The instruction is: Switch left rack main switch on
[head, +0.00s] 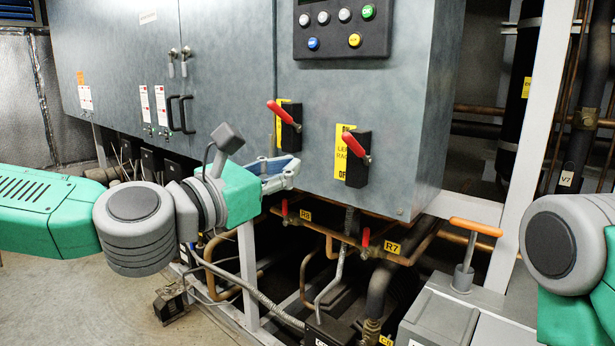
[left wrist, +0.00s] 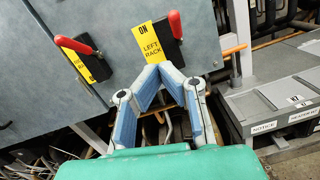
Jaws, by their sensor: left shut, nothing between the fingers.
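The left rack main switch (head: 357,160) is a black block with a red lever on the grey cabinet front, beside a yellow label. In the head view its lever slants up to the left. The switch also shows in the left wrist view (left wrist: 170,44), where the label reads "ON" and "LEFT RACK". My left gripper (head: 290,171) is shut and empty, left of this switch and slightly below its lever, apart from it in the picture. Its blue-padded fingers show in the left wrist view (left wrist: 161,72), below the switch. My right gripper is out of view.
A second red-levered switch (head: 288,124) sits to the left, above my left gripper. A button panel (head: 342,28) is above. Copper pipes with red valve handles (head: 366,238) run below the cabinet. An orange T-handle (head: 475,227) stands at the right.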

